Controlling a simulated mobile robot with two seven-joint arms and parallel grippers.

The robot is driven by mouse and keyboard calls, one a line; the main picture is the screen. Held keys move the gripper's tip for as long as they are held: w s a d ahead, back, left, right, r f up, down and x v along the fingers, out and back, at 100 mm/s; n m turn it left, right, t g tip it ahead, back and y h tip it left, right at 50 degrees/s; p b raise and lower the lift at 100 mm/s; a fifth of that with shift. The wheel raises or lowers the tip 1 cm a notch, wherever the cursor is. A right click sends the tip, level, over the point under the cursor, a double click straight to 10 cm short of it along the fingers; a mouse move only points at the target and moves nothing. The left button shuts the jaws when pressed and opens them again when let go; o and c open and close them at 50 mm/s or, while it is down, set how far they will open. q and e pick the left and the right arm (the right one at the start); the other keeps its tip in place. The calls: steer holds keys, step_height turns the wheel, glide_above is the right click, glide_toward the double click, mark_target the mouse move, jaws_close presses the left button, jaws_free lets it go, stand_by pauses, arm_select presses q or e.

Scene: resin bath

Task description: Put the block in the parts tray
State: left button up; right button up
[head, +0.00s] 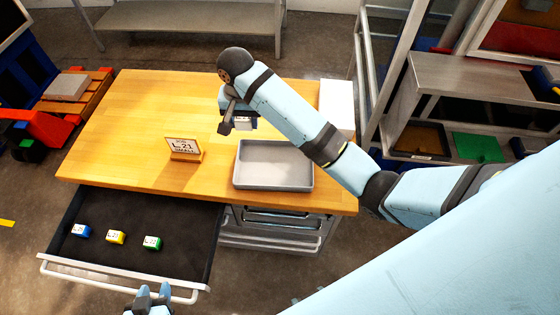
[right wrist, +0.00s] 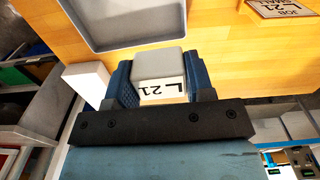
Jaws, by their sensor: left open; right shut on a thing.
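My right gripper (head: 236,125) is shut on a grey block (right wrist: 160,65) with a white "L 21" label, upside down in the right wrist view. Its fingers grip two opposite sides. In the head view the block is mostly hidden by the gripper. The grey parts tray (head: 273,186) sits on the wooden table, to the right of and nearer than the gripper; its visible floor is empty. The tray's edge also shows in the right wrist view (right wrist: 128,47). My left gripper (head: 152,297) is open and empty by the drawer handle.
The open drawer (head: 100,208) holds a blue block (head: 81,231), a yellow block (head: 116,237) and a green block (head: 152,243). A white box (head: 337,105) stands at the table's right. The table's left side is clear.

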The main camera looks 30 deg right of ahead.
steer(key=shift+w+d+r, duration=0.1)
steer(key=shift+d+r, duration=0.05)
steer(key=shift+d, duration=0.05)
step_height(320, 180, down, 20)
steer(key=shift+p, duration=0.4)
steer(key=o, duration=0.6)
steer(key=shift+o, duration=0.2)
step_height(320, 180, up, 12)
steer(key=n+t+y, duration=0.4)
steer(key=n+t, duration=0.1)
steer(key=t, duration=0.2)
glide_toward(253, 166)
steer(key=s+a, duration=0.1)
steer(key=s, duration=0.1)
steer(key=s+a+r, duration=0.1)
steer(key=s, duration=0.2)
steer(key=s+a, duration=0.2)
steer(key=shift+s+r, duration=0.25)
steer(key=shift+r, duration=0.15)
steer(key=s+d+f+n+t, duration=0.1)
steer(key=s+d+n+t, duration=0.1)
steer(key=s, duration=0.4)
steer(key=s+d+f+n+t, duration=0.2)
steer(key=s, duration=0.4)
steer(key=shift+d+h, duration=0.4)
